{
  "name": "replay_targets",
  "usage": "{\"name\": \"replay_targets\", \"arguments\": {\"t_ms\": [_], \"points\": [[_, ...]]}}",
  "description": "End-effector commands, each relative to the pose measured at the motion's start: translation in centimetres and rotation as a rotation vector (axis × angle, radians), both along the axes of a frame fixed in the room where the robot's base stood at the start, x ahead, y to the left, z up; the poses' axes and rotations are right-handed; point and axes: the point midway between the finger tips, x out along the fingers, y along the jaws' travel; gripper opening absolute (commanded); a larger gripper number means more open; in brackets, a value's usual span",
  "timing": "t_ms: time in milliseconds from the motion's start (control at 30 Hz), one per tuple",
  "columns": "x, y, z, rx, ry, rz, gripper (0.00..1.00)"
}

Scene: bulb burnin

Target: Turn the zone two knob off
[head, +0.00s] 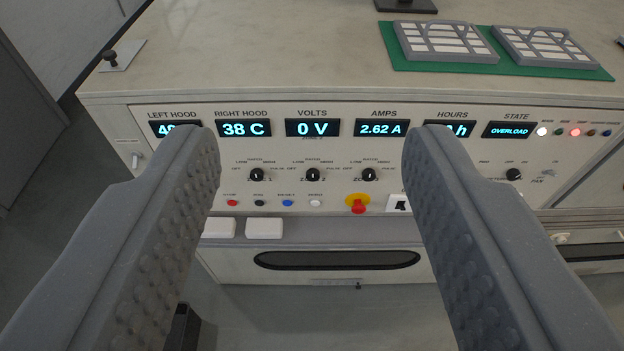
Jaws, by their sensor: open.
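The zone two knob (313,174) is the middle of three small black knobs on the pale front panel (335,218). Marks for off, low, rated, high and pulse ring it. Its pointer is too small to read surely. The zone one knob (257,174) is to its left and the zone three knob (369,174) to its right. My gripper (312,142) is open and empty. Its two grey fingers frame all three knobs, well apart from them. The left finger partly hides the left hood display, the right finger the hours display.
Displays above the knobs read 38 C right hood, 0 V, 2.62 A (381,128) and OVERLOAD (508,130). A red emergency button (358,204) and several coloured buttons sit below. Another black knob (513,174) is at right. Grey trays on a green mat (445,66) lie on top.

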Motion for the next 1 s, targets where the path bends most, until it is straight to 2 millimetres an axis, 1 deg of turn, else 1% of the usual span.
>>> {"name": "replay_targets", "arguments": {"t_ms": [67,133,167,267,300,367,400,467,500,567,600,667,700,767,800,900,967,1000], "points": [[0.6,0.0,-0.5,0.003,0.000,-0.002,0.52],[2.0,0.0,-1.7,0.010,-0.004,-0.005,0.52],[2.9,0.1,-2.6,0.013,-0.003,-0.008,0.52],[6.8,-0.1,-6.3,0.035,-0.015,-0.021,0.52],[8.6,-0.1,-8.1,0.046,-0.025,-0.026,0.52],[11.5,0.0,-11.6,0.064,-0.034,-0.033,0.52],[13.2,0.0,-13.7,0.076,-0.047,-0.038,0.52],[15.6,0.0,-17.1,0.096,-0.062,-0.044,0.52],[17.0,0.0,-19.3,0.108,-0.074,-0.047,0.52],[19.0,0.0,-23.0,0.126,-0.087,-0.051,0.52],[20.1,0.0,-25.2,0.139,-0.101,-0.052,0.52],[21.6,0.0,-29.0,0.156,-0.114,-0.054,0.52],[22.3,0.0,-31.5,0.167,-0.125,-0.054,0.52],[23.4,-0.1,-35.1,0.185,-0.141,-0.053,0.52],[23.9,-0.1,-37.3,0.197,-0.153,-0.052,0.52],[24.6,-0.2,-42.5,0.224,-0.175,-0.048,0.52],[24.8,-0.2,-44.8,0.238,-0.192,-0.044,0.52],[24.9,-0.2,-46.3,0.245,-0.197,-0.042,0.52]]}}
